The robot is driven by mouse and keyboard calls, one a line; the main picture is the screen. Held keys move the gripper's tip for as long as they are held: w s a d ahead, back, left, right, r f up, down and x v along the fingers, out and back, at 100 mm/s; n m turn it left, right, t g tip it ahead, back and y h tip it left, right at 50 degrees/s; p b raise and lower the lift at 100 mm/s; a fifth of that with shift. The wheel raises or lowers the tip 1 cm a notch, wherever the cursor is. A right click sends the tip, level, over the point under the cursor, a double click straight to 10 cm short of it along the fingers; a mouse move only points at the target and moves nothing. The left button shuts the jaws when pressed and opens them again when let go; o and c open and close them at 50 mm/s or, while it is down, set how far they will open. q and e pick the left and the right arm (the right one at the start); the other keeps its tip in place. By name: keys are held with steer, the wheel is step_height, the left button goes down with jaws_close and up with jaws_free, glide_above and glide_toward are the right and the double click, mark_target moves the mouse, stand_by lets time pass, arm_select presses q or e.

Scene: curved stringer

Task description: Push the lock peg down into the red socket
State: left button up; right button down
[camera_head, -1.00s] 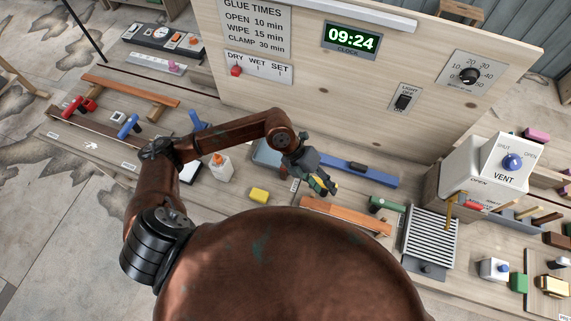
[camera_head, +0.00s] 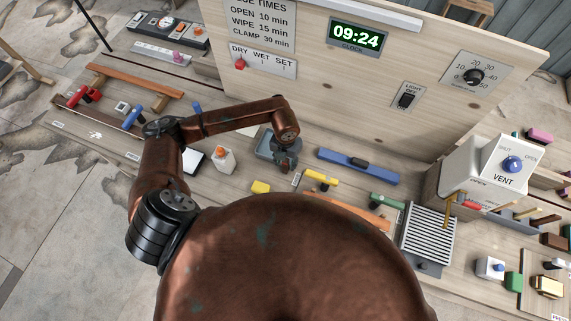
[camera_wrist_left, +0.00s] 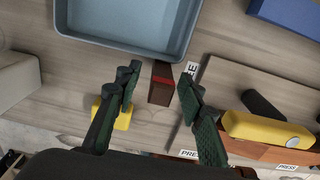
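My left gripper (camera_head: 285,163) is over the workbench by the blue-grey tray (camera_head: 264,147). In the left wrist view its two dark green fingers (camera_wrist_left: 159,78) are apart with nothing held between them. I cannot tell whether this is the red socket, and I cannot clearly identify the lock peg. A yellow bar (camera_head: 320,177) with a dark handle lies right of the gripper, near the orange-brown board (camera_head: 370,216). My right gripper is not in view.
A blue bar (camera_head: 358,166) lies to the right. The upright panel (camera_head: 365,105) stands behind. A slatted grille (camera_head: 428,236) and vent box (camera_head: 495,160) are at right.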

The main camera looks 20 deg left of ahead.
arm_select(q)
steer(key=shift+f, duration=0.2)
steer(key=shift+c, duration=0.7)
jaws_close()
steer(key=shift+r, duration=0.15)
